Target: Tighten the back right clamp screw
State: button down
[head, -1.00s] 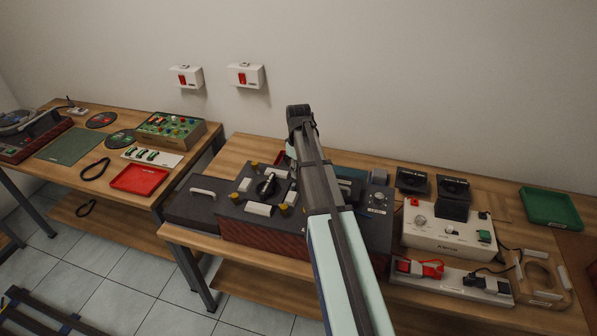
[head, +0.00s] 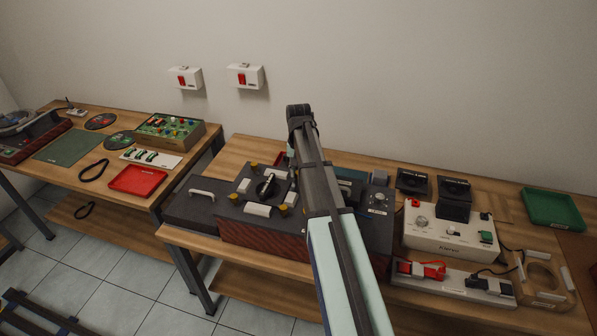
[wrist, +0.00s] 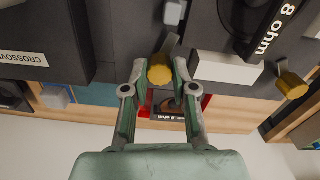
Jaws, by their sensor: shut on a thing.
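The back right clamp screw (wrist: 160,70) has a brass knob. In the wrist view it sits between the fingertips of my gripper (wrist: 158,72), which is shut on it. My arm hides this screw and the gripper in the head view. Another brass screw, the back left one (head: 254,164), stands apart from the gripper and also shows at the right of the wrist view (wrist: 292,86). Two front brass screws (head: 235,196) (head: 283,210) show in the head view. The screws surround a black speaker part with an "8 ohm" label (wrist: 270,28) on the dark fixture (head: 225,213).
A dark block labelled "CROSSOVER" (wrist: 35,58) is close to the fingers in the wrist view. White blocks (wrist: 228,68) stand between the screws. A white control box (head: 447,233) is to the right. A red tray (head: 138,180) lies on the left table.

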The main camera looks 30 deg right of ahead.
jog(key=m, duration=0.5)
jog(key=shift+m, duration=0.3)
dwell(0.4)
jog(key=c, duration=0.9)
grip_release()
notch_tip(320, 180, up, 12)
